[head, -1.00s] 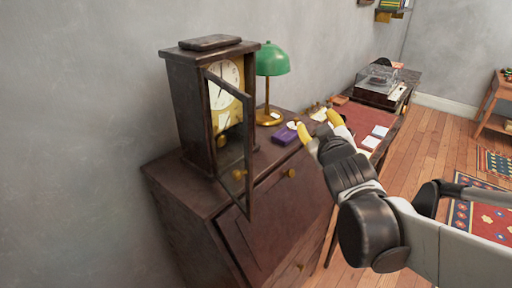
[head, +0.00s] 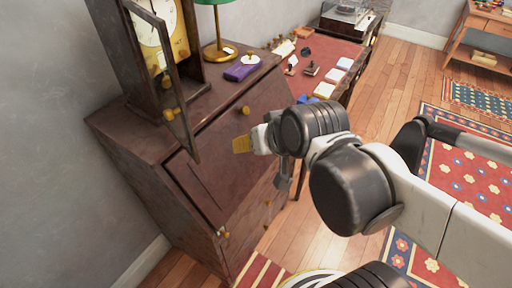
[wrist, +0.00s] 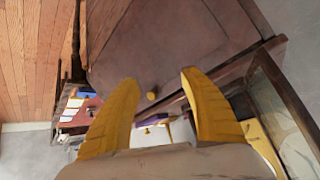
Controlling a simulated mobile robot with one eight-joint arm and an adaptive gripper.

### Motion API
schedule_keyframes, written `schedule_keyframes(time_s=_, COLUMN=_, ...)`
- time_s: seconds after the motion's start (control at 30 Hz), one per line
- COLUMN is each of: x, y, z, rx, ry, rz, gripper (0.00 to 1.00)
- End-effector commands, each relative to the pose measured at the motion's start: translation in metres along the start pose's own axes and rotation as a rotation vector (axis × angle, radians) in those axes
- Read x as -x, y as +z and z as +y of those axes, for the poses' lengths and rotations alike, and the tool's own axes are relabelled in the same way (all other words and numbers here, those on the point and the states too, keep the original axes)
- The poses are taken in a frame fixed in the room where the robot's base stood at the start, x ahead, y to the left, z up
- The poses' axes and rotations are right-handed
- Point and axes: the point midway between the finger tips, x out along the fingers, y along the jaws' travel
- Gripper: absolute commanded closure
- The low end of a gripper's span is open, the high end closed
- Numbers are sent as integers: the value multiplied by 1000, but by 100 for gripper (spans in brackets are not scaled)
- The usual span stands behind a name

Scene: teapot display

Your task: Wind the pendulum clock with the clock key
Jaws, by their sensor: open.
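The pendulum clock (head: 113,50) stands on a dark wooden cabinet at the upper left, its top cut off by the head view. Its glass door (head: 165,85) hangs open toward me, and part of the white dial (head: 150,28) shows. The open door also appears at the right of the wrist view (wrist: 262,75). My gripper (head: 242,144) is in front of the cabinet's slanted front, right of and below the clock door. In the wrist view its two yellow fingers (wrist: 159,80) are spread with nothing between them. I cannot make out the clock key for sure.
The cabinet (head: 130,130) has small brass knobs. On its top are a green lamp (head: 218,50), a purple box (head: 240,72) and a small pale disc (head: 254,59). A desk (head: 318,58) with several small items stands behind. The floor at right is open, with rugs.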

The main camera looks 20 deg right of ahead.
Motion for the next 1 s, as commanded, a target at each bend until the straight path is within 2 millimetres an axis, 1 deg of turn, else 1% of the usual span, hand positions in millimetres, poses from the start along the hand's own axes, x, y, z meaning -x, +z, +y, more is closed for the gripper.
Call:
schedule_keyframes(time_s=0.03, x=1, y=7, z=-4, rx=-7, ry=-14, rz=-20, gripper=48)
schedule_keyframes(time_s=0.2, x=4, y=21, z=-14, rx=-27, ry=-43, rz=-62, gripper=48)
schedule_keyframes(time_s=0.33, x=4, y=24, z=-16, rx=-32, ry=-51, rz=-73, gripper=48)
schedule_keyframes(time_s=0.57, x=4, y=24, z=-16, rx=-32, ry=-50, rz=-73, gripper=48)
schedule_keyframes(time_s=0.67, x=10, y=29, z=-7, rx=15, ry=-15, rz=-82, gripper=48)
schedule_keyframes(time_s=0.8, x=24, y=40, z=14, rx=123, ry=67, rz=-103, gripper=48)
schedule_keyframes(time_s=0.87, x=26, y=41, z=17, rx=140, ry=79, rz=-106, gripper=48)
schedule_keyframes(time_s=1.0, x=26, y=40, z=17, rx=140, ry=79, rz=-106, gripper=48)
